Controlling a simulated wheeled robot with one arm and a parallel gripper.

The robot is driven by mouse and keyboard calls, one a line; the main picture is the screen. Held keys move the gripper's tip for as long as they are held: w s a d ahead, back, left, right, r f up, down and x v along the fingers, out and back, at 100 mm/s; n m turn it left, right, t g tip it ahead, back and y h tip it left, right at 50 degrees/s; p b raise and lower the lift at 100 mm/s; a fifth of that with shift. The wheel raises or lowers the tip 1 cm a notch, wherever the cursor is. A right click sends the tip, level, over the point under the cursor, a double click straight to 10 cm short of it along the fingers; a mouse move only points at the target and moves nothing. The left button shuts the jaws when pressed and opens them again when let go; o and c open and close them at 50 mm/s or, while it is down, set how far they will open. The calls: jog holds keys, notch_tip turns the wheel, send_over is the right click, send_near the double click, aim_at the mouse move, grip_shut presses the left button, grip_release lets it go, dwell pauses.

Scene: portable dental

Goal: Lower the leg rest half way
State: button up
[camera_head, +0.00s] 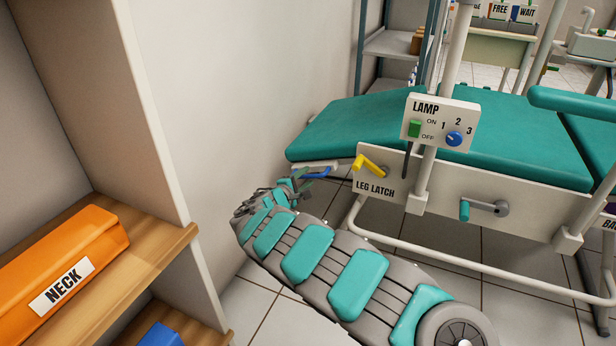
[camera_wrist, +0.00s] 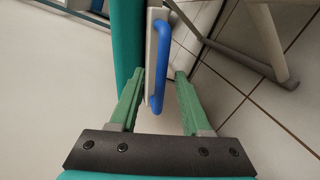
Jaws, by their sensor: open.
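The leg rest (camera_head: 345,128) is the teal padded section at the left end of the chair in the head view, sloping slightly down to the left. A blue handle (camera_head: 316,173) is at its side edge; in the wrist view the blue handle (camera_wrist: 163,55) is mounted on a pale plate beside the teal pad (camera_wrist: 127,40). My gripper (camera_wrist: 160,74) is open, with one green finger on each side of the handle and visible gaps. The yellow leg latch lever (camera_head: 371,167) sits on the white side panel labelled LEG LATCH, tilted up to the left.
A lamp switch box (camera_head: 440,122) stands on a pole right of the latch. A teal-handled crank (camera_head: 482,209) is on the side panel. A wooden shelf (camera_head: 150,245) with an orange NECK box (camera_head: 62,260) is at the left. A white tube frame runs below the chair.

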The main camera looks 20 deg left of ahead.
jog(key=v, duration=0.5)
jog(key=shift+s+a+p, duration=0.1)
jog(key=shift+s+p, duration=0.2)
jog(key=shift+s, duration=0.05)
